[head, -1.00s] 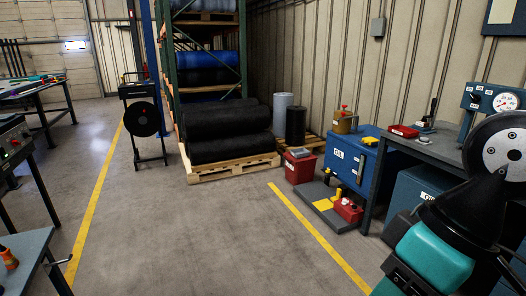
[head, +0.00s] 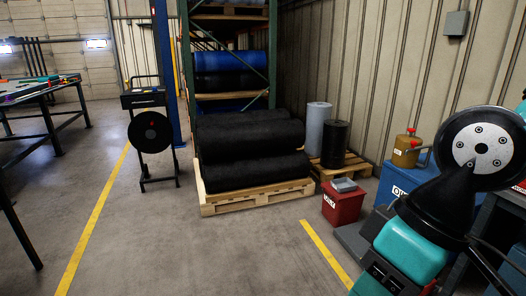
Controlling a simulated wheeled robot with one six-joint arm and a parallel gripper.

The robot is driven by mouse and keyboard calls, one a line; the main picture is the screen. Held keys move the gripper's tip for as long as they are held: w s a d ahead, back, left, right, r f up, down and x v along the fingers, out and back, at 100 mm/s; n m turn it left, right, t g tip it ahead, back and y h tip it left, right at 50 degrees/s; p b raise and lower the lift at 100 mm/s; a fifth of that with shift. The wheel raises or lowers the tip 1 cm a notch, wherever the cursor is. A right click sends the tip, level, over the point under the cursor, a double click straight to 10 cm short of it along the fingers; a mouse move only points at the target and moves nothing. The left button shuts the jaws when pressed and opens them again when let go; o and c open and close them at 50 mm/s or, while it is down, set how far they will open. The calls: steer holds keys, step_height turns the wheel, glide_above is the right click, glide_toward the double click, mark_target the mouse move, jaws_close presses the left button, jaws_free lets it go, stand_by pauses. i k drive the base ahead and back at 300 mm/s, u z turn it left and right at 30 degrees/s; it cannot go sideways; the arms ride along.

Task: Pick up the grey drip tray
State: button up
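A small grey tray-like item (head: 344,185) sits on top of a red bin (head: 343,206) with a white label, right of the pallet; it looks like the grey drip tray, but it is small in view. A low dark grey platform (head: 352,240) lies on the floor by the blue cabinet, partly hidden by my arm. My arm is at the right of the head view, well in front of the bin and apart from it. My gripper's fingers do not show.
Black rolls (head: 255,145) lie on a wooden pallet (head: 255,200) beside the bin. A blue cabinet (head: 397,180) carries a yellow can (head: 406,150). A reel stand (head: 150,133) stands at left. The floor (head: 200,255) in front is open, with yellow lines.

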mark_target(343, 185)
steer(key=i, duration=2.05)
steer(key=z, duration=0.25)
steer(key=i, duration=2.65)
steer(key=z, duration=0.25)
